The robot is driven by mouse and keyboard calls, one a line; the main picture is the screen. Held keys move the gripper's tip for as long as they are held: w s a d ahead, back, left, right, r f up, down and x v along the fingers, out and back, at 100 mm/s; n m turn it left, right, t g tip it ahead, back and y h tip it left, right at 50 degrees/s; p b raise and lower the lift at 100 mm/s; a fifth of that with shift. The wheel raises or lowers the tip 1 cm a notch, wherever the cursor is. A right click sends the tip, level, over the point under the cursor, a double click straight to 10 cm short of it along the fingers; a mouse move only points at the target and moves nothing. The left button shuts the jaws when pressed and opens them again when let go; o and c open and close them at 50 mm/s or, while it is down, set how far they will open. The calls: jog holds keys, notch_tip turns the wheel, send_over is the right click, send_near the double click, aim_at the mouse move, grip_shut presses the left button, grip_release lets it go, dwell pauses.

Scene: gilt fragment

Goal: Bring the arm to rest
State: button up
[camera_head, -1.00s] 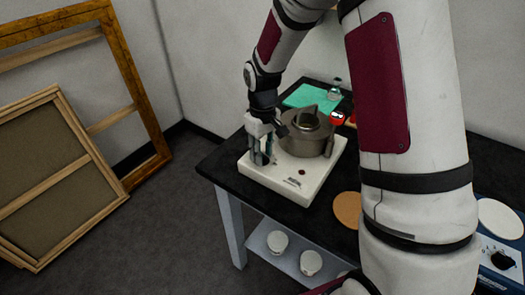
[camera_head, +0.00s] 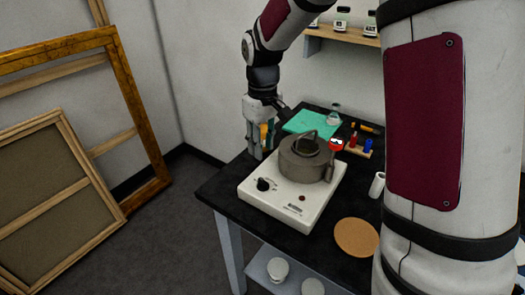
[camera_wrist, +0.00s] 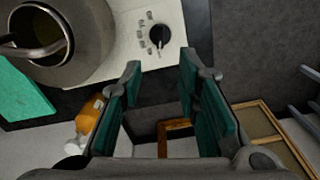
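My gripper (camera_head: 257,150) is at the back-left of the hot plate, beside it and apart from its knob. In the wrist view my gripper (camera_wrist: 160,82) is open, its two teal-padded fingers apart with nothing between them. The white hot plate (camera_head: 258,208) has a black knob (camera_head: 263,184) on its front-left, which also shows in the wrist view (camera_wrist: 160,35). A grey metal pot (camera_head: 303,166) with a raised handle sits upright on the hot plate.
An orange bottle (camera_wrist: 90,115) stands close beside my gripper. A teal mat (camera_head: 306,122), a glass flask (camera_head: 333,117) and a small rack (camera_head: 358,150) are behind the pot. A round cork mat (camera_head: 357,237) lies at the front right. Picture frames (camera_head: 140,140) lean at the left.

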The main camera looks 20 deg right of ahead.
dwell(0.4)
jog(key=s+r+m+t, duration=0.2)
jog(key=s+r, duration=0.4)
jog(key=s, duration=0.7)
jog(key=s+r+m+t, duration=0.2)
jog(key=s+r, duration=0.5)
jog(key=s, duration=0.6)
jog(key=shift+t, duration=0.5)
